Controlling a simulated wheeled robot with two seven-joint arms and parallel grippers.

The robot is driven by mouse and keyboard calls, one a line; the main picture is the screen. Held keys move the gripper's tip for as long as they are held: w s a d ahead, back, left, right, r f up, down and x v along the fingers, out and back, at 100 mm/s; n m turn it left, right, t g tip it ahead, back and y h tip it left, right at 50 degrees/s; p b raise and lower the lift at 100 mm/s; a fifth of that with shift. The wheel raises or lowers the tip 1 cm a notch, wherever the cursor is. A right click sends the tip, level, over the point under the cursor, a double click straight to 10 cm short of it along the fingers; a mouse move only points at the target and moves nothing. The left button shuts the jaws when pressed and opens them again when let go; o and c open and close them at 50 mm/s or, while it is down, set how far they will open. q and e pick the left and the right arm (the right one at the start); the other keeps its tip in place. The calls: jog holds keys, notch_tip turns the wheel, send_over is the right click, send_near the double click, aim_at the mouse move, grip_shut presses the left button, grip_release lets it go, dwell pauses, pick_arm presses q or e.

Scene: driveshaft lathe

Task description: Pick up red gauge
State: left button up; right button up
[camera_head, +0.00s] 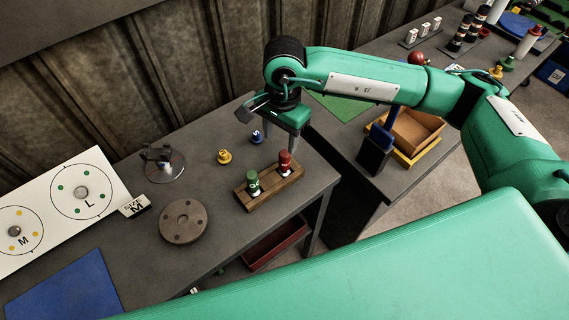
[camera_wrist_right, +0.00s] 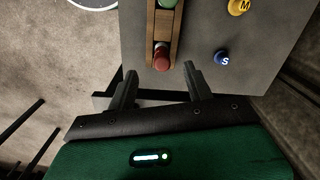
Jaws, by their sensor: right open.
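The red gauge (camera_head: 285,162) stands upright in the right hole of a wooden block (camera_head: 268,187) on the grey table. A green gauge (camera_head: 253,182) stands in the block's left hole. My right gripper (camera_head: 276,126) is above and just behind the red gauge, open and empty. In the right wrist view, the red gauge (camera_wrist_right: 161,58) shows just beyond and between the two spread fingertips (camera_wrist_right: 160,72). The fingers look apart from it. My left gripper is out of view.
A yellow piece (camera_head: 224,156) and a blue piece (camera_head: 257,137) stand behind the block. A brown flanged disc (camera_head: 184,221) and a dark stand (camera_head: 163,165) are to its left. A wooden bin (camera_head: 413,130) is on the table at right.

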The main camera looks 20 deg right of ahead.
aim_at(284, 163)
jog(key=shift+h, duration=0.3)
jog(key=f, duration=0.2)
jog(key=f+b, duration=0.1)
jog(key=f, duration=0.2)
jog(key=d+f+b, duration=0.1)
jog(key=f, duration=0.1)
jog(key=shift+w+d+f, duration=0.1)
jog(key=shift+w+f, duration=0.05)
jog(key=shift+w, duration=0.15)
jog(key=shift+w+f+b, duration=0.15)
jog(key=shift+f+b, duration=0.2)
jog(key=shift+f, duration=1.25)
jog(key=shift+w+f+b, duration=0.1)
jog(key=shift+f+b, duration=0.2)
jog(key=shift+f, duration=1.25)
grip_shut()
jog(key=shift+r, duration=0.1)
